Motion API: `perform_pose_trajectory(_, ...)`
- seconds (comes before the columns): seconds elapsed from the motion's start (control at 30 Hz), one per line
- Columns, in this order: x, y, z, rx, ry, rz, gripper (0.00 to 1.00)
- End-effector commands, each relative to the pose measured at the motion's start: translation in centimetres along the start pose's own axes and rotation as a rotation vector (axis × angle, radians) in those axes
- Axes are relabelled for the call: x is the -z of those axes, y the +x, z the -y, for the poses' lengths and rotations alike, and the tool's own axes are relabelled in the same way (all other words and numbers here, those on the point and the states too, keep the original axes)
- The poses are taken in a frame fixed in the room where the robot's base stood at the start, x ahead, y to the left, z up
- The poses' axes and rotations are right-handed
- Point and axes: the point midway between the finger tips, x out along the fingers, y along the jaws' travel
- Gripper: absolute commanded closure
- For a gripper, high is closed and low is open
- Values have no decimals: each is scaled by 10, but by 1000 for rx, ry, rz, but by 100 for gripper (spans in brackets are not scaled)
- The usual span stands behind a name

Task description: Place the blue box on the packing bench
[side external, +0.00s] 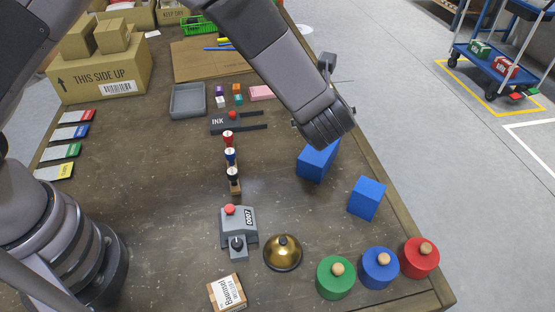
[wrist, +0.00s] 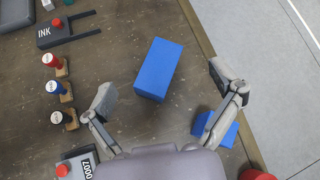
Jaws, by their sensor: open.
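Two blue boxes rest on the brown packing bench (side external: 150,215) near its right edge. The longer blue box (side external: 318,162) is partly hidden under my wrist in the side view. The second blue block (side external: 367,198) stands nearer the front right. In the wrist view the longer box (wrist: 158,69) lies ahead of and between my spread fingers, not gripped. The second block (wrist: 215,128) is partly behind the right finger. My gripper (wrist: 164,84) is open and empty, above the bench.
An ink pad (side external: 237,122), stamps (side external: 231,157), a numbering device (side external: 238,228), a brass bell (side external: 283,253) and green, blue and red knobbed cylinders (side external: 336,277) surround the boxes. Cartons (side external: 100,75) stand at the back left. Bare bench lies left of the longer box.

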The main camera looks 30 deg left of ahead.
Motion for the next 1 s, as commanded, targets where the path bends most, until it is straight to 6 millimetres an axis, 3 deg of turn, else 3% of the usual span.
perform_pose_trajectory(0.03, -49, -8, -18, -63, -155, -1, 8)
perform_pose_trajectory(0.1, -101, -22, -50, -153, -366, -10, 8)
perform_pose_trajectory(0.2, -160, -49, -102, -269, -668, -22, 8)
perform_pose_trajectory(0.3, -202, -82, -157, -373, -972, -36, 8)
perform_pose_trajectory(0.4, -226, -119, -211, -459, -1275, -55, 8)
perform_pose_trajectory(0.5, -234, -158, -258, -527, -1575, -82, 8)
perform_pose_trajectory(0.6, -228, -195, -296, -575, -1862, -120, 8)
perform_pose_trajectory(0.7, -214, -224, -320, -601, -2102, -163, 8)
perform_pose_trajectory(0.83, -198, -248, -334, -612, -2317, -217, 8)
perform_pose_trajectory(1.0, -188, -258, -339, -615, -2424, -253, 8)
